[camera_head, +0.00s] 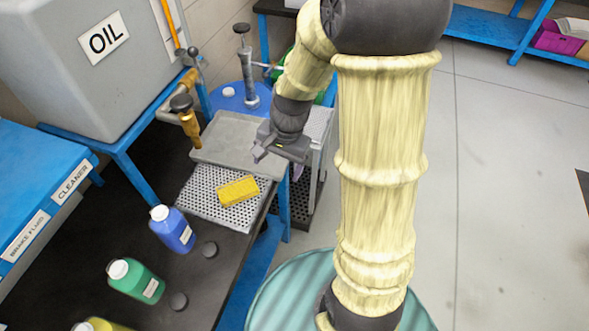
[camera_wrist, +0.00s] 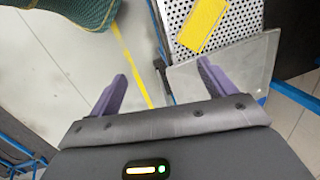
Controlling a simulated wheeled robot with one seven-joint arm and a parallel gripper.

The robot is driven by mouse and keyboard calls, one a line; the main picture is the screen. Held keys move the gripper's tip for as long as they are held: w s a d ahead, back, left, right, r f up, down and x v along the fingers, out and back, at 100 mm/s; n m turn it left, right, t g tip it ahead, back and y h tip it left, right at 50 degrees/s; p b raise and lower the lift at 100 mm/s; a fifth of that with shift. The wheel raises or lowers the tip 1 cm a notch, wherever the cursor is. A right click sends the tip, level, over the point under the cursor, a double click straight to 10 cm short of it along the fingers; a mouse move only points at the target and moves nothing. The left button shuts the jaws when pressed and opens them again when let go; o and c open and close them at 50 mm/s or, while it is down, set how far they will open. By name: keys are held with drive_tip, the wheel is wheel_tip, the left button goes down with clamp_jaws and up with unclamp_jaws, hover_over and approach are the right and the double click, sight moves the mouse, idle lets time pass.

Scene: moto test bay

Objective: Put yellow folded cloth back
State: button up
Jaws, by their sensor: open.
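The yellow folded cloth (camera_head: 238,190) lies flat on the perforated metal tray (camera_head: 196,208) on the dark bench, near its right edge. In the wrist view the yellow cloth (camera_wrist: 202,24) shows at the top, on the perforated metal. My gripper (camera_head: 275,152) is above the grey plate behind the cloth, to the cloth's upper right, and does not touch the cloth. In the wrist view the two purple fingers of my gripper (camera_wrist: 158,82) are spread wide apart with nothing between them. The floor with a yellow line shows between them.
A blue bottle (camera_head: 172,229) and a green bottle (camera_head: 135,281) stand left of the tray. A brass tap (camera_head: 190,125) hangs from the grey oil tank (camera_head: 75,60). A grey plate (camera_head: 225,138) lies behind the tray. Open floor (camera_head: 505,180) is at right.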

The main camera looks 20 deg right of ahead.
drive_tip(key=s+d+r+n+t+h, duration=0.2)
drive_tip(key=s+d+r+n, duration=0.1)
drive_tip(key=s+n, duration=0.3)
drive_tip(key=shift+s+n, duration=0.25)
drive_tip(key=shift+n, duration=0.95)
